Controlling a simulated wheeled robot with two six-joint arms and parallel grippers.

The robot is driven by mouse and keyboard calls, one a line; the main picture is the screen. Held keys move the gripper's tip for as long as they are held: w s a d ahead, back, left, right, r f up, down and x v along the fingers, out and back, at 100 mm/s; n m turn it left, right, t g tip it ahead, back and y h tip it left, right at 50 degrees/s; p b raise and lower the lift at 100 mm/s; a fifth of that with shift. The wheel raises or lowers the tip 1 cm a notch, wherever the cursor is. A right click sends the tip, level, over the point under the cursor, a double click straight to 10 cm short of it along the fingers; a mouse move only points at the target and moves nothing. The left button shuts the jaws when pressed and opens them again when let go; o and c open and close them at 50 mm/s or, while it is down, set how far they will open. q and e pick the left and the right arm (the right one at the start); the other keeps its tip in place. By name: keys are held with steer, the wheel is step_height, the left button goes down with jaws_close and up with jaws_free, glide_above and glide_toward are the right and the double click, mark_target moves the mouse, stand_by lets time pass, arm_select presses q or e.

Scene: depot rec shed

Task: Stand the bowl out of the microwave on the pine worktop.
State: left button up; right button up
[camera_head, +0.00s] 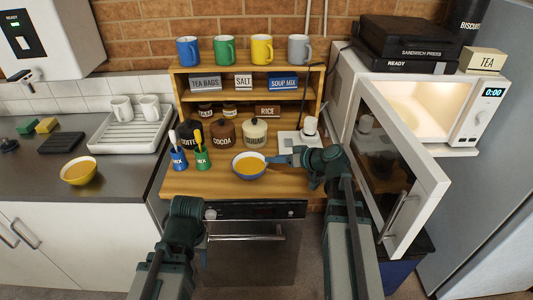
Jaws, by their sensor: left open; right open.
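A blue bowl (234,162) with yellow-orange contents stands upright on the pine worktop (205,187), near its front middle. The microwave (455,103) at the right has its door (402,165) swung wide open; its lit inside looks empty, though the door hides part of it. My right gripper (276,160) is open at the bowl's right rim; I cannot tell whether it touches the bowl. My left gripper (188,206) is open and empty, low in front of the worktop's left front edge.
A white scale-like device (300,143) is behind my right gripper. A yellow bowl (78,171) stands on the dark counter. The open door stands close to my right arm.

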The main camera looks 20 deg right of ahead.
steer(key=shift+p+v, duration=0.6)
steer(key=shift+v, duration=1.4)
arm_select(q)
steer(key=shift+r, duration=0.95)
arm_select(e)
steer(key=shift+f, duration=0.1)
